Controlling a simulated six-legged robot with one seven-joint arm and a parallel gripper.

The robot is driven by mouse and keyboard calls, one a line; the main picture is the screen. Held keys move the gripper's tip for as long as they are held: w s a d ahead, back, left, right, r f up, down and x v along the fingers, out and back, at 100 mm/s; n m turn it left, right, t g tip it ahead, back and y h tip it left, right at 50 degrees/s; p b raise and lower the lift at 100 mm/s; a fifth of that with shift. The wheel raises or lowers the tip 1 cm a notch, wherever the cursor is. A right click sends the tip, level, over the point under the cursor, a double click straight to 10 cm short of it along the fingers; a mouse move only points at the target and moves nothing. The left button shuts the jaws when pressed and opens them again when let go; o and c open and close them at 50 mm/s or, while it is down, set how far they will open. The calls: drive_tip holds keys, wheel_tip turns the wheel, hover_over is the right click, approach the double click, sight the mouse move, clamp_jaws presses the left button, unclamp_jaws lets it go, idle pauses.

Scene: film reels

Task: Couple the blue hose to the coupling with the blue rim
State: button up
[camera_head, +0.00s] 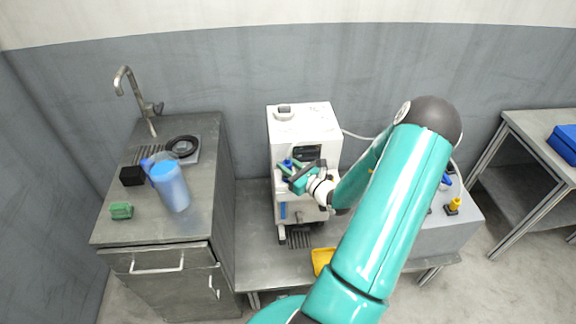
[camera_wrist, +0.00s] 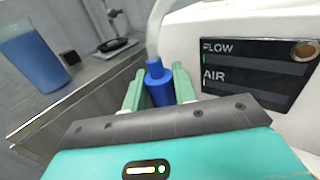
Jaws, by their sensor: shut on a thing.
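My gripper (camera_wrist: 158,82) is shut on a blue hose end (camera_wrist: 160,90), a stepped cylinder between its two green fingers in the wrist view. A pale hose (camera_wrist: 156,30) rises behind the blue end. In the head view my gripper (camera_head: 293,172) is in front of the white machine (camera_head: 300,117), with a bit of blue at its fingers. The wrist view shows the machine's dark panel, marked FLOW and AIR (camera_wrist: 255,62), just right of the fingers. I cannot make out a coupling with a blue rim; my gripper and arm hide part of the machine's front.
A steel cabinet (camera_head: 155,228) at left carries a blue jug (camera_head: 170,188), a green block (camera_head: 121,211), a black block (camera_head: 132,176) and a black ring (camera_head: 183,144). A yellow tray (camera_head: 321,261) lies on the low bench. A yellow-topped fitting (camera_head: 454,204) stands at right, partly beyond my arm.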

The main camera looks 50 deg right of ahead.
drive_tip(key=shift+f, duration=0.55)
drive_tip(key=o, duration=0.7)
drive_tip(key=s, duration=1.1)
drive_tip(key=shift+a, duration=0.2)
idle(0.4)
idle(0.5)
